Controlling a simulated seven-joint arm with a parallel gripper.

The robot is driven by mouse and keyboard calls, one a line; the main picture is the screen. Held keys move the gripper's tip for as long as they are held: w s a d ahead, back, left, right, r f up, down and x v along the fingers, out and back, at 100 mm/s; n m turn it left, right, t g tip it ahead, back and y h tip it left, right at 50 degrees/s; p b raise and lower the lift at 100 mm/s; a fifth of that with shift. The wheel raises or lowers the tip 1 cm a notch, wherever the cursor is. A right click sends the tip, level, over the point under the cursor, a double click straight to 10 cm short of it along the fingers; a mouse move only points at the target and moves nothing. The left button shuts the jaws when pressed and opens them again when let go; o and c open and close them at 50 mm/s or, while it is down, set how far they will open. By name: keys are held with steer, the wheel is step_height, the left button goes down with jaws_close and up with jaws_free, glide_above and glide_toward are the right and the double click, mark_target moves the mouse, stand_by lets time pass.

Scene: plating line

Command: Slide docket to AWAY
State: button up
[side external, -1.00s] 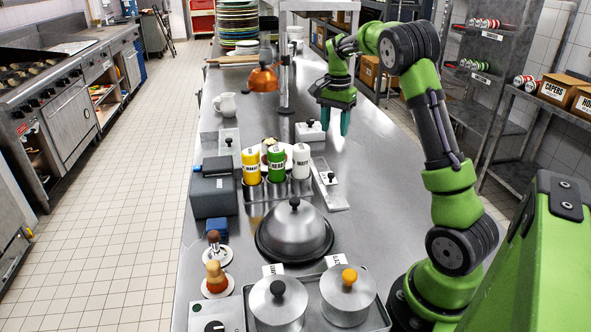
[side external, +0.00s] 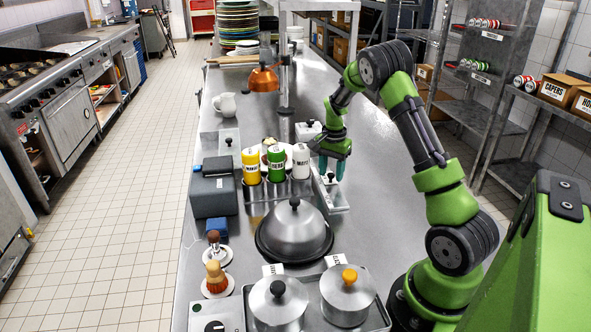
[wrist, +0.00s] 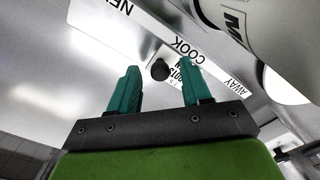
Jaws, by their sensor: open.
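The docket (wrist: 176,77) is a small white printed piece with a black knob (wrist: 160,70), partly hidden by a finger in the wrist view. It is at the rail strip (wrist: 205,50), near the label COOK. The strip also reads NEW at one end and AWAY (wrist: 236,87) at the other. My gripper (wrist: 160,75) is open with a teal finger on each side of the knob. In the side view my gripper (side external: 331,178) is low over the rail (side external: 338,202), right of the shakers. I cannot tell whether the fingers touch the knob.
Yellow, green and white shakers (side external: 276,164) stand in a rack just left of my gripper. A domed lid (side external: 294,228) is in front, with two lidded pots (side external: 347,296) nearer. A white block with a knob (side external: 308,130) sits behind. The counter to the right is clear.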

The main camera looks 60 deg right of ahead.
steer(key=shift+c, duration=0.4)
jaws_close()
steer(key=w+d, duration=0.7)
steer(key=shift+w+d+r, duration=0.1)
steer(key=shift+w+d, duration=0.2)
steer(key=shift+o, duration=0.4)
jaws_free()
step_height(320, 180, up, 17)
